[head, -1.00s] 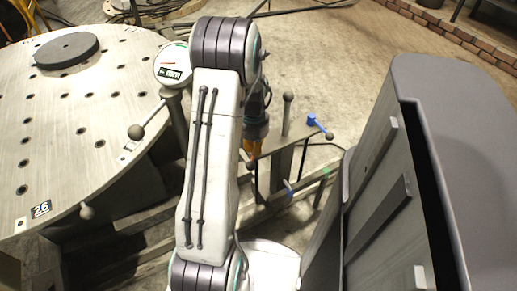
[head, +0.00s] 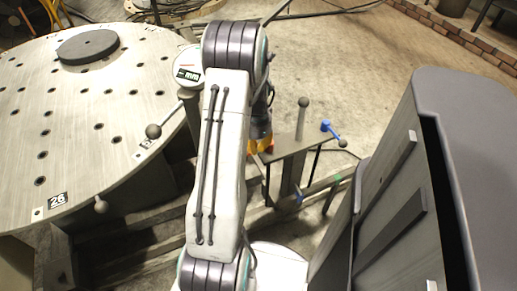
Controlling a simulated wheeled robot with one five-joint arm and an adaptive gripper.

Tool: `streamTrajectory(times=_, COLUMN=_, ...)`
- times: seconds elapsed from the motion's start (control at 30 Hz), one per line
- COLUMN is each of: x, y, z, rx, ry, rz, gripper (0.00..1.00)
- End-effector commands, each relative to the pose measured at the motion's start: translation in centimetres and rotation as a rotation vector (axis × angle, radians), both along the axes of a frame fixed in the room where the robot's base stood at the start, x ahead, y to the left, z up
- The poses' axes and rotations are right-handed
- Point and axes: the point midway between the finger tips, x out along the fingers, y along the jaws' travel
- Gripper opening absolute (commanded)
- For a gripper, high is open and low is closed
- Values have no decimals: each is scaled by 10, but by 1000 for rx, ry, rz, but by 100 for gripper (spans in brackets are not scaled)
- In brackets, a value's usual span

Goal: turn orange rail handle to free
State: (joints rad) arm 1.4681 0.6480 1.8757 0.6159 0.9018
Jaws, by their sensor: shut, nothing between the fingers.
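My gripper (head: 261,145) shows as a small yellow shape at the end of my arm, low beside the grey rail bench (head: 290,148). My arm link partly covers it, and its fingertips are too small to make out. A small orange-red patch (head: 271,149) shows right at the gripper's tip, at the bench's left end. It may be the orange rail handle, but I cannot tell its shape or angle, or whether the gripper touches it.
A blue lever (head: 333,131) with a dark knob and an upright post with a ball top (head: 303,103) stand on the bench. The large round perforated table (head: 80,110) with a gauge (head: 187,67) is at left. A grey cabinet-like body (head: 400,190) fills the right.

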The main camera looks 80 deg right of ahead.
Motion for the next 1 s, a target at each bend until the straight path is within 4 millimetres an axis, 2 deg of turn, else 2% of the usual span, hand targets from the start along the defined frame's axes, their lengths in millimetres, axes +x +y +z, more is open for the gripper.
streamTrajectory(times=0.03, x=2, y=3, z=-5, rx=13, ry=1, rz=-14, gripper=0)
streamTrajectory(times=0.3, x=3, y=1, z=-5, rx=12, ry=2, rz=-73, gripper=0)
streamTrajectory(times=0.9, x=4, y=0, z=-5, rx=12, ry=2, rz=-85, gripper=0)
streamTrajectory(times=1.0, x=4, y=0, z=-5, rx=11, ry=1, rz=-85, gripper=9)
